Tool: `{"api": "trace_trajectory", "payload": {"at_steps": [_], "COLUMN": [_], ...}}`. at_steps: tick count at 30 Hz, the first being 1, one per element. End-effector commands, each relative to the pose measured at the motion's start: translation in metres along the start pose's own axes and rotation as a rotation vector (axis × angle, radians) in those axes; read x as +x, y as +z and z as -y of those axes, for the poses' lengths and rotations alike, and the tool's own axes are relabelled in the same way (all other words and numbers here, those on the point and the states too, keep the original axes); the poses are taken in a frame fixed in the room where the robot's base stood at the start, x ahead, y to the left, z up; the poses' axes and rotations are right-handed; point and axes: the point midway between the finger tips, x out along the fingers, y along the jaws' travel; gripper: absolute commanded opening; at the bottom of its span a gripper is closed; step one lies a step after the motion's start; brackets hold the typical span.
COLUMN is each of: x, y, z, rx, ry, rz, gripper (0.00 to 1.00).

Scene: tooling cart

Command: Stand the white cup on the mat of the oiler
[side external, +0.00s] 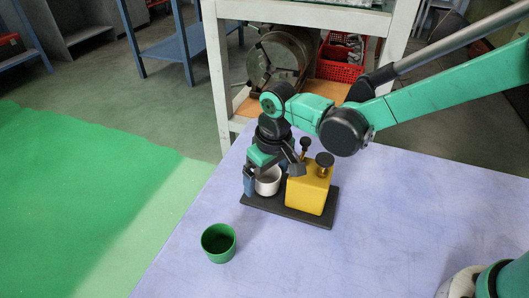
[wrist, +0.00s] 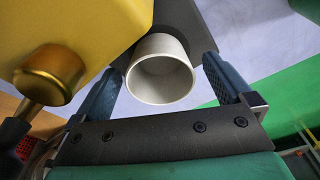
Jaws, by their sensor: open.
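The white cup (side external: 267,184) stands upright on the dark mat (side external: 272,207), at the left of the yellow oiler (side external: 309,192). My gripper (side external: 269,180) is over the cup with its fingers spread, one on each side. In the wrist view the cup (wrist: 160,72) lies between the two blue fingers of my gripper (wrist: 164,66), with its open mouth toward the camera. A gap shows beside the right finger; the left finger is closer to the cup wall, and I cannot tell if it touches. The oiler (wrist: 60,30) and mat (wrist: 205,28) also show there.
A green cup (side external: 218,245) stands on the pale tabletop (side external: 300,265) in front of the mat, to the left. The oiler's dark knobs (side external: 324,160) rise close beside my gripper.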

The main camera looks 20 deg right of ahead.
Motion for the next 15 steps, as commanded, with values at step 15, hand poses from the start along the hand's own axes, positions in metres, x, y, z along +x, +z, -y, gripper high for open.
{"api": "trace_trajectory", "payload": {"at_steps": [15], "x": [-0.095], "y": [0.0], "z": [0.0], "rx": [0.0], "ry": [0.0], "rz": [0.0], "gripper": [0.99]}}
